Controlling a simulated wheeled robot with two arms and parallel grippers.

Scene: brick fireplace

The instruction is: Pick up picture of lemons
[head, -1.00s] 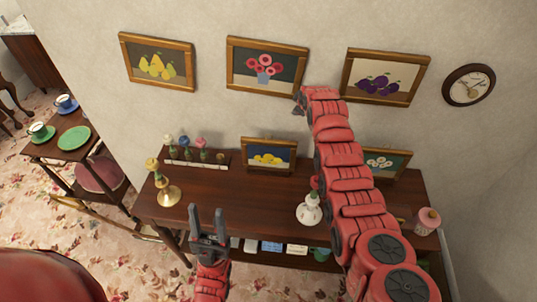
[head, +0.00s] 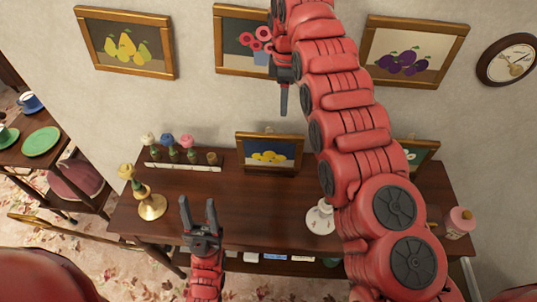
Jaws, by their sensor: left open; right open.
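The picture of lemons (head: 269,157), with yellow fruit in a brown wooden frame, leans upright against the wall at the back of the dark wooden side table (head: 240,203). My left gripper (head: 198,202) is open and empty, its two fingers pointing up the picture, in front of the table and below left of the lemons picture. My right gripper (head: 284,108) is open with its fingers pointing down, above the lemons picture and in front of the flower picture (head: 231,45). Its fingers overlap in this view, and it appears empty.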

